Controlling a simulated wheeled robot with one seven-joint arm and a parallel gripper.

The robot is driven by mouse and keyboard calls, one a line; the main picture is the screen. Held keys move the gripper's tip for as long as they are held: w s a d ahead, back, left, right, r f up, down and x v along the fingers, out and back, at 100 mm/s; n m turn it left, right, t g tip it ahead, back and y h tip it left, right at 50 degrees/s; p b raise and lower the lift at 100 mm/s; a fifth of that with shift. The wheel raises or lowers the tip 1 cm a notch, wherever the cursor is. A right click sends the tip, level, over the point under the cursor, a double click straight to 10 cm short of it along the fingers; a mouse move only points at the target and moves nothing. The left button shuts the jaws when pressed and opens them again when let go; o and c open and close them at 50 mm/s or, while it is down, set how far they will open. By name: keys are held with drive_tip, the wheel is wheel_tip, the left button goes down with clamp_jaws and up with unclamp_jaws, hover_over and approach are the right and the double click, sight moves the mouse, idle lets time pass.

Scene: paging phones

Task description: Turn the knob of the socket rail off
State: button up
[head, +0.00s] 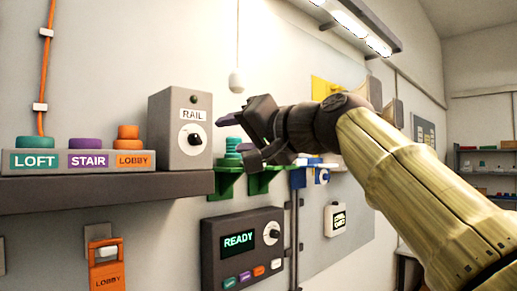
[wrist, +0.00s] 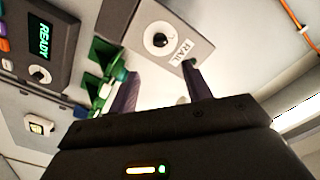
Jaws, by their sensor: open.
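The socket rail's control is a grey box labelled RAIL (head: 180,129) on the dark shelf, with a black knob (head: 194,139) on a white dial and a small, dark green lamp above it. In the wrist view the box (wrist: 172,25) shows tilted, with its knob (wrist: 160,40) in full sight. My gripper (head: 243,132) is to the right of the box in the head view, apart from the knob. Its two fingers (wrist: 158,92) are spread with nothing between them. The knob's exact pointer direction is hard to tell.
Left of the box on the shelf (head: 100,192) sit LOFT, STAIR and LOBBY buttons (head: 85,160). Below are a READY panel (head: 242,247) with its own knob and an orange LOBBY unit (head: 106,265). Green brackets (head: 228,178) stick out right of the shelf. A pull cord (head: 237,80) hangs above.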

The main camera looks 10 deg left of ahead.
drive_tip(key=b+v, duration=0.1)
drive_tip(key=v, duration=0.4)
drive_tip(key=shift+s+d, duration=0.15)
drive_tip(key=w+d+f+m+h+p, duration=0.4)
drive_tip(key=w+f, duration=0.5)
drive_tip(key=f, duration=0.5)
drive_tip(key=w+d+f+g+h+p, duration=0.1)
drive_tip(key=d+f+g+h+p, duration=0.35)
drive_tip(key=f, duration=1.25)
drive_tip(key=s+d+f+n+g+h+p, duration=0.1)
drive_tip(key=s+d+f+g+h, duration=0.1)
drive_tip(key=s+d+f, duration=0.3)
drive_tip(key=s+d+f+n+g+h+p, duration=0.1)
drive_tip(key=s+d+f, duration=0.5)
drive_tip(key=s+f, duration=0.8)
wheel_tip(320, 180, down, 4)
drive_tip(key=shift+s+d+f+n+g+h, duration=0.1)
drive_tip(key=shift+s+d+n+g+h, duration=0.2)
drive_tip(key=shift+n+g+h, duration=0.6)
drive_tip(key=shift+m+h, duration=0.25)
drive_tip(key=shift+m, duration=0.15)
